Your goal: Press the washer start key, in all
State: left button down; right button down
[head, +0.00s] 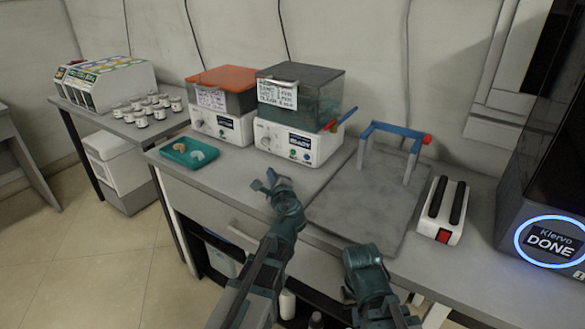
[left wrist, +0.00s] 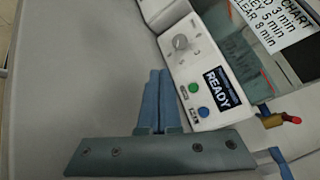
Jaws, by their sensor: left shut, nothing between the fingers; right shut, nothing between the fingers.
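The machine with the dark lid and green see-through tub (head: 300,115) stands at the back of the bench; its display (head: 300,142) reads READY. My right gripper (head: 362,255) is shut, low over the bench's front edge.
A similar machine with an orange lid (head: 222,105) stands to the left. A teal tray (head: 178,158) lies before it. To the right are a grey mat (head: 350,205), a blue frame (head: 395,130), a white block with black bars (head: 445,210) and a device reading DONE (head: 550,243).

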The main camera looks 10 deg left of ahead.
aim_at(293, 152)
pick_arm(q)
jog(key=shift+w+f+m+t+b, duration=0.25)
jog(key=shift+w+m+t+b, duration=0.4)
jog(key=shift+m, duration=0.55)
jog(key=shift+w, duration=0.1)
jog(key=shift+w+d, duration=0.5)
jog(key=shift+w, duration=0.85)
jog(key=shift+w+d, duration=0.5)
jog(key=shift+w, duration=0.85)
jog(key=shift+w+d, duration=0.5)
jog(key=shift+w, duration=0.85)
jog(key=shift+w, duration=0.15)
jog(key=shift+w+d, duration=0.15)
jog(key=shift+w, duration=0.15)
jog(key=shift+w+d, duration=0.15)
jog(key=shift+w, duration=0.2)
jog(key=shift+s+a, duration=0.25)
jog(key=shift+s, duration=0.55)
